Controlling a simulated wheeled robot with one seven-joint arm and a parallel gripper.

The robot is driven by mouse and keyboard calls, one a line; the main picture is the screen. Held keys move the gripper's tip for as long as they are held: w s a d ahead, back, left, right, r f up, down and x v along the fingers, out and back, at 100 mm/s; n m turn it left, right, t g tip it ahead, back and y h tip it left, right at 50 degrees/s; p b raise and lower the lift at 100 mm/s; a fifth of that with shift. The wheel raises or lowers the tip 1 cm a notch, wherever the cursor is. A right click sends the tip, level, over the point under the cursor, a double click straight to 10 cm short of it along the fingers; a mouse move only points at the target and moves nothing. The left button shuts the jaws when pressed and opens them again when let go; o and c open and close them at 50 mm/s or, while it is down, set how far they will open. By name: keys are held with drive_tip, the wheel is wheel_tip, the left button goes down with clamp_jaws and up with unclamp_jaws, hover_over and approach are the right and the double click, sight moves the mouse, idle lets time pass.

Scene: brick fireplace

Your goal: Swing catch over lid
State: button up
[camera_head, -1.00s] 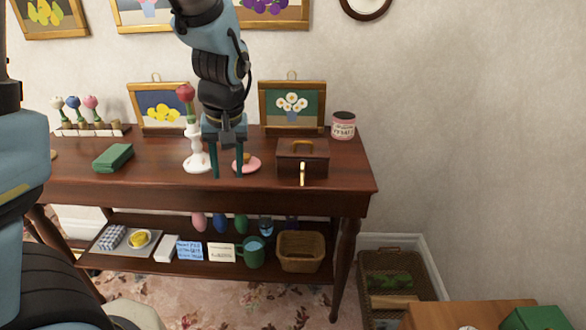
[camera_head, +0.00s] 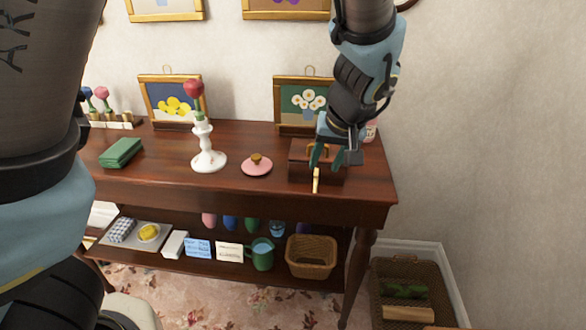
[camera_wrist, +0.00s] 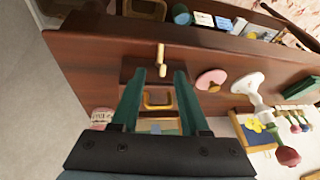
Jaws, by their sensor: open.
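A dark brown wooden box (camera_head: 300,172) stands near the right end of the table, its lid down and a brass handle (camera_wrist: 158,104) on top. A pale brass catch (camera_head: 316,181) is at the middle of its front, pointing forward or down, clear of the lid top; the catch also shows in the wrist view (camera_wrist: 160,57). My gripper (camera_head: 326,160) is over the box, pointing down, with nothing between its fingers. In the wrist view my gripper (camera_wrist: 159,74) has one finger to each side of the handle and catch. My gripper partly hides the box's right side in the head view.
A framed daisy picture (camera_head: 290,108) and a pink jar (camera_head: 371,131) stand behind the box.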

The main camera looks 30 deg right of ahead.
sight(316, 183)
drive_tip(key=x, duration=0.8)
drive_tip(key=shift+w+f, duration=0.15)
drive_tip(key=shift+f, duration=0.15)
drive_tip(key=shift+c, duration=0.4)
clamp_jaws()
